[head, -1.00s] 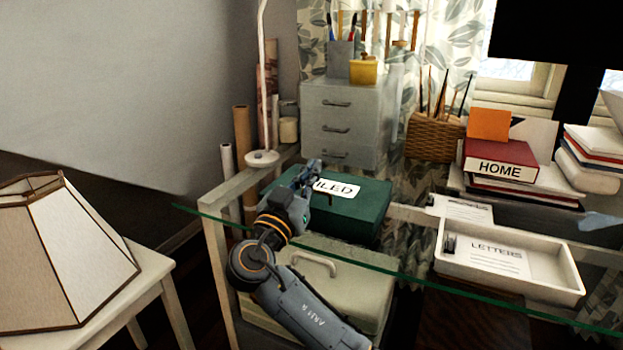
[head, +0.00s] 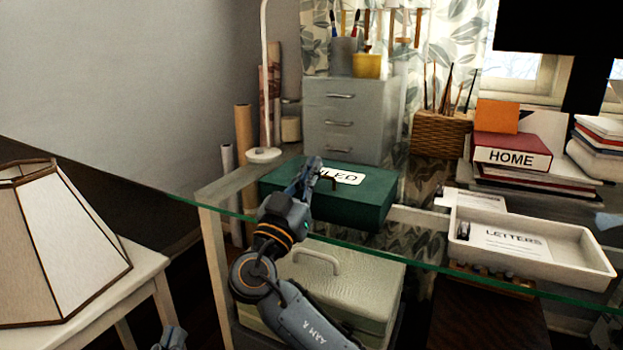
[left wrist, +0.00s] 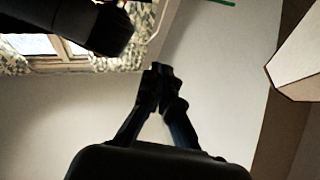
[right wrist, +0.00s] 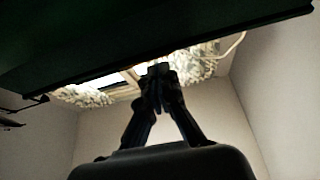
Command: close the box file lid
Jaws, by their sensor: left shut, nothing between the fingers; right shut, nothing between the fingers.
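The dark green box file (head: 370,198) lies on the desk in the head view, its lid lying flat or nearly so. A white label (head: 342,177), partly hidden by my right gripper, is on its top. My right gripper (head: 313,164) is shut and empty, overlapping the left part of the lid; I cannot tell whether it touches. In the right wrist view its fingertips (right wrist: 160,70) are together just below a dark green panel (right wrist: 150,45). My left gripper (head: 172,338) is low at the bottom edge, away from the box; its shut fingertips (left wrist: 160,72) hold nothing.
A glass edge (head: 400,263) crosses in front of the box. A grey drawer unit (head: 342,118) stands behind it. A white letter tray (head: 585,270) is at the right, a lampshade (head: 60,245) at the left. A pale case (head: 350,280) sits below.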

